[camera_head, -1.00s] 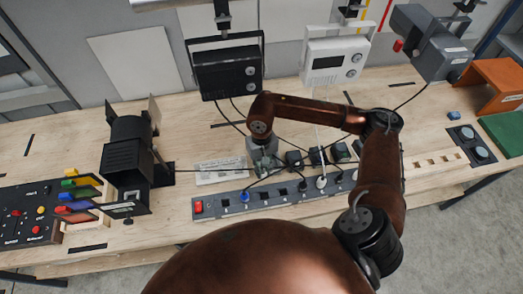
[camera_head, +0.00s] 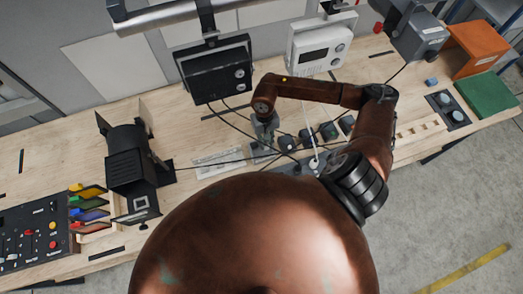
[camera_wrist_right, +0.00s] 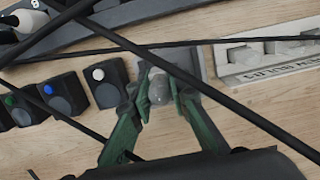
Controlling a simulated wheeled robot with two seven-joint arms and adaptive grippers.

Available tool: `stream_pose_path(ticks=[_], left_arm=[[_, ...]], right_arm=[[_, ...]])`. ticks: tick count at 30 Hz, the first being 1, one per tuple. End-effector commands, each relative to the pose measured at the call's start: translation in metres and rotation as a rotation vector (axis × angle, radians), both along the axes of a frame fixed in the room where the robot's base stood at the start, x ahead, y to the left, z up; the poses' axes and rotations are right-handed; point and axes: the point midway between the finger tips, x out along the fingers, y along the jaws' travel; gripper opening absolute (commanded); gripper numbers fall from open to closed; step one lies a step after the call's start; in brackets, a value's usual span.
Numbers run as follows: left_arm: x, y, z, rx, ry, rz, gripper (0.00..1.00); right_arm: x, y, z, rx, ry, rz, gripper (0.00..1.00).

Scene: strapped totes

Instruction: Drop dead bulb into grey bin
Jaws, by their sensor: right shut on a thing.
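My right gripper (camera_head: 266,136) points down over the workbench, in front of the black floodlight. In the right wrist view its green fingers (camera_wrist_right: 160,100) are closed on a small pale grey rounded bulb (camera_wrist_right: 158,88). A grey square-edged surface (camera_wrist_right: 188,58) shows just behind the fingertips; I cannot tell whether it is the grey bin. The bulb is too small to make out in the head view. My left gripper is not in view.
Black cables cross near the gripper. Small dark blocks (camera_head: 329,131) with coloured buttons stand right of it, a pale labelled strip (camera_head: 219,162) left. A black lamp (camera_head: 127,160) and button console (camera_head: 30,232) are further left. An orange stand (camera_head: 476,45) is far right.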

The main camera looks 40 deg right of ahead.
Motion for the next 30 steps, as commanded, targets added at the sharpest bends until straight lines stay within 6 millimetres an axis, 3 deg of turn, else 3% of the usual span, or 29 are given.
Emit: stream_pose_path(ticks=[4,9,20,21,30], left_arm=[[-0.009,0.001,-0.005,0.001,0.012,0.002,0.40],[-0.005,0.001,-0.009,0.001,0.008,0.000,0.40],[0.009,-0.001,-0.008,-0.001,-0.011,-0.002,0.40],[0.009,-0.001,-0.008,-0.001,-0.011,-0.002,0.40],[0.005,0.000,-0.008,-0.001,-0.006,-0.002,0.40]], right_arm=[[-0.001,0.000,-0.019,0.000,0.002,-0.003,0.00],[-0.001,0.000,-0.036,0.001,0.002,-0.003,0.00],[-0.001,-0.001,-0.042,0.000,0.000,-0.004,0.00],[-0.001,-0.001,-0.042,0.001,0.000,-0.003,0.18],[-0.001,-0.001,-0.042,0.000,0.000,-0.003,0.37]])
